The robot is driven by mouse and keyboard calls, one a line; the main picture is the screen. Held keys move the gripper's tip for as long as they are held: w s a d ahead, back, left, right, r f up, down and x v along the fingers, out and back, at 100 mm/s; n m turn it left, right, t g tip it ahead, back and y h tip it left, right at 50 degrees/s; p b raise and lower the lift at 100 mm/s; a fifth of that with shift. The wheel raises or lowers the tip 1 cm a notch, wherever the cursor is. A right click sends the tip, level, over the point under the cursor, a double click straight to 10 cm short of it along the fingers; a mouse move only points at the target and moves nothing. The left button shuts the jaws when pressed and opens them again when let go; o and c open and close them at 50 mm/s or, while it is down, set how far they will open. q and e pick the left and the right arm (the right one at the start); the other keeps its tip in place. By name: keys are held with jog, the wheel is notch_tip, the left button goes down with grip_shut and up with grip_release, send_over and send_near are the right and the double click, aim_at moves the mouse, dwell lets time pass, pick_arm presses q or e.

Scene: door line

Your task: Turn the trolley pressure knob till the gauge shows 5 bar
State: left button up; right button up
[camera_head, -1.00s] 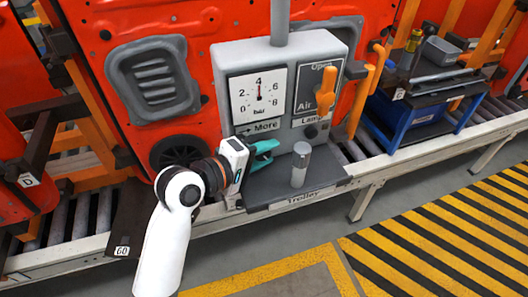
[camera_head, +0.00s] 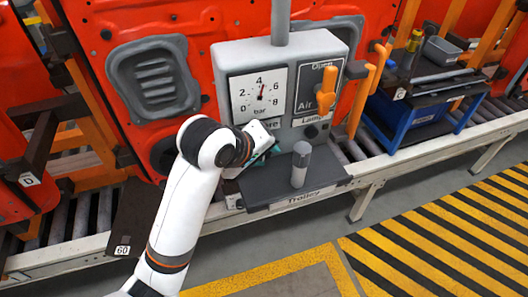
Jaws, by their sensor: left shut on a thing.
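The grey trolley panel (camera_head: 222,58) carries a white gauge (camera_head: 245,108) marked 0 to 8 bar. Its needle points a little to the right of the 4, short of the 6. My right gripper is not in view.
A grey upright cylinder (camera_head: 300,165) stands on the trolley shelf (camera_head: 318,180), close right of my gripper. An orange lever (camera_head: 327,88) sits on the panel's "Open/Air" plate. A blue rack (camera_head: 398,125) stands at right. The striped floor in front is clear.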

pick_arm(q)
jog(key=shift+f, duration=0.1)
dwell(0.3)
jog(key=o, duration=1)
jog(key=shift+c, duration=0.2)
jog(key=shift+s+a+r, duration=0.1)
jog(key=shift+s+r, duration=0.1)
jog(key=shift+r, duration=0.15)
jog(key=v, duration=1.1)
jog(key=shift+r, duration=0.1)
